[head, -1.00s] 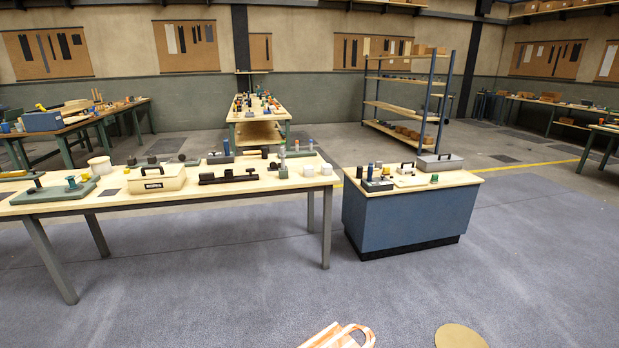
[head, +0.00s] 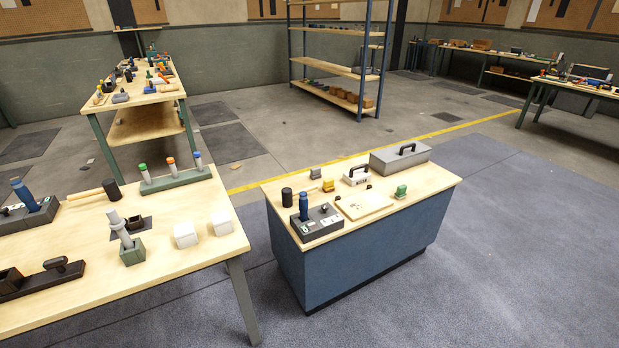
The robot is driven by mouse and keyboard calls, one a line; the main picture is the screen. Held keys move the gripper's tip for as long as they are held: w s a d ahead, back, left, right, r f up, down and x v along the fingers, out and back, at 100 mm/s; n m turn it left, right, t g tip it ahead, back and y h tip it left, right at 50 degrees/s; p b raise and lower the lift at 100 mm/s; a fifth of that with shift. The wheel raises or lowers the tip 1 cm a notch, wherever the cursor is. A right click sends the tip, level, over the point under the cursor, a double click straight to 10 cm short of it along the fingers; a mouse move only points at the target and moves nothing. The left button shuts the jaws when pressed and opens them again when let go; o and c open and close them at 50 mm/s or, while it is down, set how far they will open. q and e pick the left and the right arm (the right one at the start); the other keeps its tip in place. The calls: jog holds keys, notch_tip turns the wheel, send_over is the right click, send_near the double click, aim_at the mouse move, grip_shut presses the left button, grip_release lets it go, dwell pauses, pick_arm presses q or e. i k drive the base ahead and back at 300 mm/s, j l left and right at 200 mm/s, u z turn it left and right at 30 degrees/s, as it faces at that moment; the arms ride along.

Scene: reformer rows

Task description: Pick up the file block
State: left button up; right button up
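No label marks out the file block. A long grey-green block (head: 176,181) with several upright tools with green, orange and blue tops stands at the back right of the near wooden table (head: 160,262); it may be the file block. A dark grey block (head: 316,226) with an upright blue handle stands on the front left of the blue cabinet's top. A similar dark block (head: 27,214) with a blue handle is at the table's left. A small green block (head: 132,252) holds a tilted grey tool. Neither of my grippers is in view.
The blue cabinet (head: 365,262) also bears a grey lidded box (head: 400,159), a pale board (head: 364,205) and small blocks. A narrow floor gap separates it from the table. Two white cubes (head: 186,234) sit near the table's right edge. Floor at right (head: 520,240) is clear.

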aim_at(315, 172)
jog(key=z, duration=4.25)
jog(key=u, duration=4.25)
jog(key=i+l+z, duration=0.5)
jog(key=i+z, duration=0.15)
jog(key=z, duration=0.15)
jog(key=i+z, duration=0.4)
jog(key=i+l+z, duration=0.4)
jog(key=i, duration=0.45)
jog(key=i+j+z, duration=0.1)
jog(key=i+z, duration=0.3)
jog(key=i, duration=0.5)
